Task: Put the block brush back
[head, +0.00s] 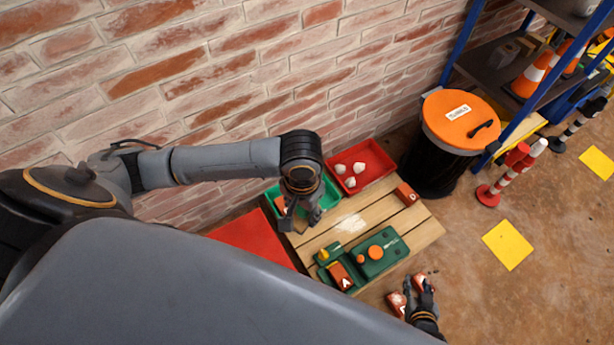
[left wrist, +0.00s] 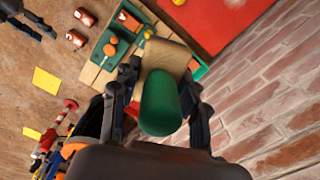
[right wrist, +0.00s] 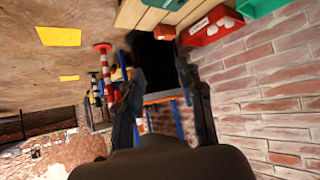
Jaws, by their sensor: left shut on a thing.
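My left gripper (head: 302,214) is above the left part of the wooden table (head: 418,233), close to the green tray (head: 330,190). In the left wrist view, my left gripper (left wrist: 165,100) is shut on the block brush, which has a green rounded body (left wrist: 160,105) and a tan part (left wrist: 165,60) beyond it. In the head view the brush is mostly hidden by the gripper. My right gripper (head: 419,287) is low at the table's front right, near two bricks. In the right wrist view its fingers (right wrist: 163,100) are apart with nothing between them.
A red tray (head: 378,172) holds several white lumps. A green machine (head: 378,252) holds brick A (head: 340,276). Brick D (head: 406,194) lies at the table's right. A red sheet (head: 250,238) lies left. An orange-lidded bin (head: 462,122) stands behind, beside shelving (head: 500,75). The brick wall is close behind.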

